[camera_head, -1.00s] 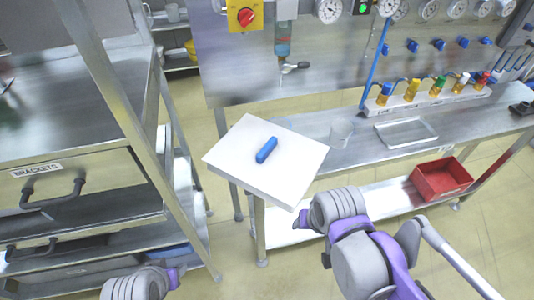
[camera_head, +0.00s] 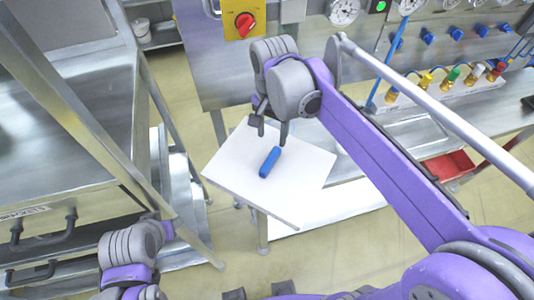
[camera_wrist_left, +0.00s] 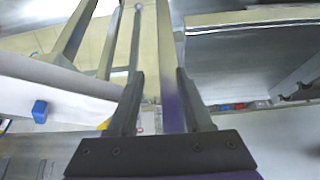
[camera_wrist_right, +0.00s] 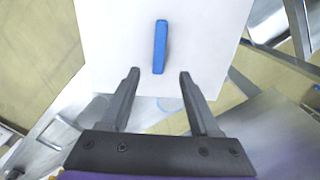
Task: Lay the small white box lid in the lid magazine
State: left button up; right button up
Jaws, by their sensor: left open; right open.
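The white box lid (camera_head: 300,190) is a flat, square white piece with a blue bar handle (camera_head: 270,162) on top. It lies at the left end of the steel bench, its near corner past the bench edge. My right gripper (camera_head: 270,133) is open and empty above the lid, just beyond the handle. In the right wrist view the handle (camera_wrist_right: 160,45) lies just ahead of the gap between the fingertips, apart from them. My left gripper (camera_wrist_left: 157,85) is open and empty; in the head view it is low at the left, fingers hardly visible. I cannot make out the lid magazine.
My right arm hides part of the bench.

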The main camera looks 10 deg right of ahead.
send_over(270, 159)
jog(key=f, duration=0.4)
jog(key=shift+d, duration=0.25)
jog(key=shift+a+f, duration=0.2)
jog(key=shift+f, duration=2.9)
grip_shut()
